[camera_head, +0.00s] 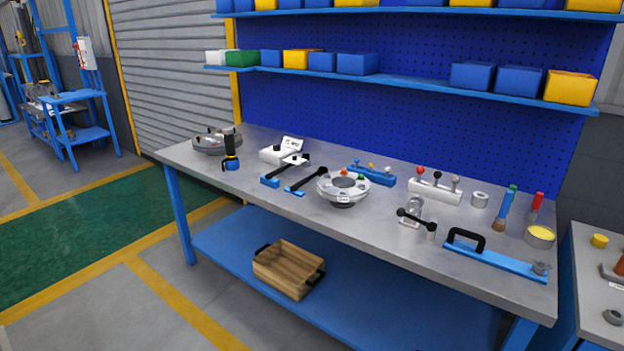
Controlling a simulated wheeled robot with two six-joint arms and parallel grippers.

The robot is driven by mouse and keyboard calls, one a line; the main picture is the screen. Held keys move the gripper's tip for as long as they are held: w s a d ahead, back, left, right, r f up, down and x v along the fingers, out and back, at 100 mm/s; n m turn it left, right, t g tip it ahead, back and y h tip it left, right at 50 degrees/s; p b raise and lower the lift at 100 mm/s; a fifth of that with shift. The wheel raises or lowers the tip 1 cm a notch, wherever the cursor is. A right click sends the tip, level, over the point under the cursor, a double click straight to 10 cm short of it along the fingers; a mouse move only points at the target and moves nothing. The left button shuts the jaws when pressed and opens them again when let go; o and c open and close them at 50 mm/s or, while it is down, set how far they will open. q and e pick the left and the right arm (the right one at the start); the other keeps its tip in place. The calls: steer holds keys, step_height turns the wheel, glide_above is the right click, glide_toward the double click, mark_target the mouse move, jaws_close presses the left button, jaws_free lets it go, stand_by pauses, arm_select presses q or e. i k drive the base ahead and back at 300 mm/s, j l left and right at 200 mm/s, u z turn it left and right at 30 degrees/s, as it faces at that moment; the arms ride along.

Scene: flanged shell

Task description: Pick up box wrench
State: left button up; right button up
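No part of my left or right gripper shows in the head view. I cannot tell for sure which thing is the box wrench. Two thin tools with blue ends and black handles lie side by side left of the table's middle: one tool (283,174) and a second tool (307,181). A dark bar with ball-like ends (416,218) is at the front, right of the middle. A long blue bar with a black handle (496,262) lies at the front right.
A grey workbench (380,220) holds a round flanged shell (343,186), a dark round part (217,141), a white block with knobs (434,191), brushes (506,208) and a yellow-filled tin (539,236). A wooden crate (288,270) sits on the lower shelf. Open floor lies at left.

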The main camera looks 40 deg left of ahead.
mark_target(321, 170)
steer(key=u, duration=1.7)
steer(key=i+j+z, duration=0.2)
steer(key=i+j, duration=0.85)
steer(key=i+l+z, duration=0.15)
steer(key=i, duration=0.25)
